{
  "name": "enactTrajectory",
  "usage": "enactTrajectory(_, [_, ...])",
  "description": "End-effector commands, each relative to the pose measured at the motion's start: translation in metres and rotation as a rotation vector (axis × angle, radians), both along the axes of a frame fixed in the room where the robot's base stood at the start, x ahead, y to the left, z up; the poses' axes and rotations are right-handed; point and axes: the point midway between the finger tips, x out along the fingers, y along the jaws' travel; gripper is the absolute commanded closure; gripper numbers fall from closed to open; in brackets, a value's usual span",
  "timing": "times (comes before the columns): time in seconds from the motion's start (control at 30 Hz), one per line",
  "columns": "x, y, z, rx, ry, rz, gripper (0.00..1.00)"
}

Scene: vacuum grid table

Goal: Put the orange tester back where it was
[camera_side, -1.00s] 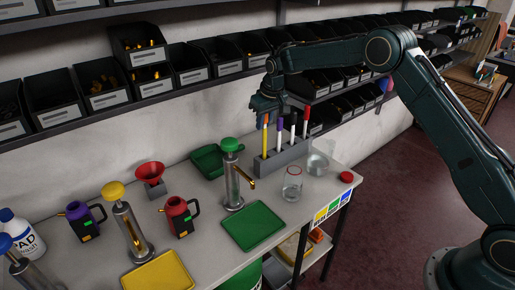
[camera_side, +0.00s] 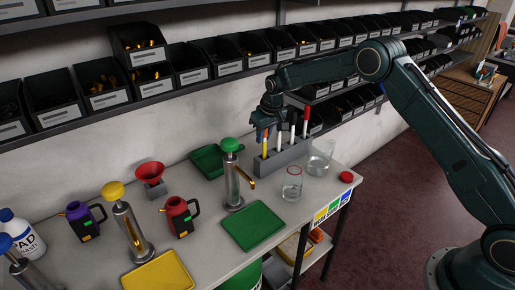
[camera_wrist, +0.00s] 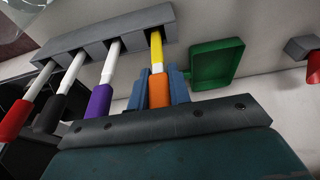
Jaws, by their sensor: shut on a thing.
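The orange tester has an orange cap (camera_wrist: 158,90) and a yellow stem (camera_side: 264,148). It stands about upright at the left end of the grey rack (camera_side: 289,157). My gripper (camera_side: 264,130) is over that end, with its blue fingers (camera_wrist: 159,84) shut on the orange cap from both sides. In the wrist view the yellow stem runs into the end slot of the rack; how deep its tip sits is hidden. The purple tester (camera_wrist: 99,100), black tester (camera_wrist: 49,112) and red tester (camera_wrist: 15,117) stand in the other slots.
A glass jar (camera_side: 292,184) and a clear beaker (camera_side: 319,160) stand close to the rack's right. A green tray (camera_side: 208,160) lies to its left, and a green-topped dispenser (camera_side: 232,175) stands in front. Shelves of black bins (camera_side: 191,65) hang behind.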

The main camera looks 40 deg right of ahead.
Motion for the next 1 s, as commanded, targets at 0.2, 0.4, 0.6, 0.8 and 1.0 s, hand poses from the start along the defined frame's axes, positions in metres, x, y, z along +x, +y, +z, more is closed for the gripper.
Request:
enactTrajectory(0.2, [0.000,0.000,0.000,0.000,0.000,0.000,0.59])
enactTrajectory(0.4, [0.000,0.000,0.000,0.000,0.000,0.000,0.59])
enactTrajectory(0.6, [-0.001,0.000,0.006,0.000,-0.001,0.000,0.59])
enactTrajectory(0.8, [-0.005,0.000,0.025,0.000,-0.002,0.000,0.59])
enactTrajectory(1.0, [-0.014,0.000,0.055,0.000,-0.003,0.000,0.59])
